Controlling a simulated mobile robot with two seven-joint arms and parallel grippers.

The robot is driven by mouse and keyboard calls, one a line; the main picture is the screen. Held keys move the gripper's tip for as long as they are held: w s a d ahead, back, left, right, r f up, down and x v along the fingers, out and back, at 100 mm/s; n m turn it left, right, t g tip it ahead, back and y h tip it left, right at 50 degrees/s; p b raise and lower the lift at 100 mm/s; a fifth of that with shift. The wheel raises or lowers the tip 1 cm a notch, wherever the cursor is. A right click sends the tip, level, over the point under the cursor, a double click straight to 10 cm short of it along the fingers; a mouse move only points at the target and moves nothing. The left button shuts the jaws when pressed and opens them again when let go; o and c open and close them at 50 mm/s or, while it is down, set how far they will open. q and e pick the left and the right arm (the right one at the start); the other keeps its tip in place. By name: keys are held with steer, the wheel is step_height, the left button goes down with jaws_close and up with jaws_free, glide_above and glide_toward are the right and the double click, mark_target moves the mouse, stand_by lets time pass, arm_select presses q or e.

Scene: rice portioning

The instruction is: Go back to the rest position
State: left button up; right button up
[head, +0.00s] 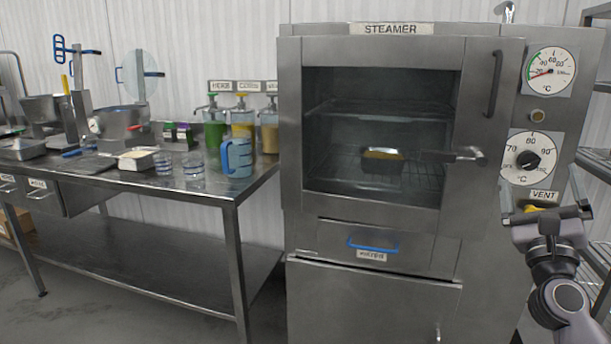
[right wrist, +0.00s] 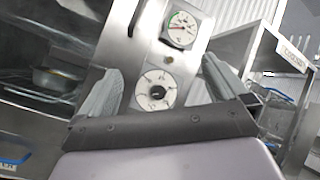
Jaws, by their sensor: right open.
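My right gripper (head: 547,211) is in front of the steamer's right side, below the lower dial and near the VENT label. It is open, and nothing shows between its fingers. In the right wrist view its two fingers (right wrist: 157,92) stand wide apart, with the dials of the steamer beyond them. The steamer (head: 300,228) has its glass door shut. A small pan (head: 382,163) with yellowish contents sits on the lower rack inside, seen through the glass. My left gripper is not in view.
A steel table (head: 230,188) at the left holds a blue jug (head: 237,158), pump bottles (head: 214,135), glass cups and a tray of white contents (head: 136,161). Wire shelving (head: 597,165) stands close at the right.

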steer(key=s+a+f+n+g+y, duration=0.2)
steer(key=s+a+f+n+y, duration=0.15)
steer(key=f+n, duration=0.55)
steer(key=s+a+f+n+g+y, duration=0.25)
steer(key=f+n+y, duration=0.25)
steer(key=f+n, duration=0.45)
steer(key=s+a+f+n+g+y, duration=0.2)
steer(key=s+a+f+n+y, duration=0.25)
steer(key=f+n, duration=0.45)
steer(key=s+f+n+g+h, duration=0.3)
steer(key=s+f+n+g, duration=0.7)
steer(key=s+f, duration=0.8)
steer(key=a+m+t, duration=0.2)
steer(key=a+t, duration=0.1)
steer(key=a, duration=0.5)
steer(key=shift+m, duration=0.25)
steer(key=r+p, duration=0.3)
steer(key=p, duration=0.1)
steer(key=r+p, duration=0.2)
steer(key=shift+w+a+r, duration=0.2)
steer(key=shift+a+r, duration=0.05)
steer(key=shift+r, duration=0.1)
steer(key=shift+f, duration=0.1)
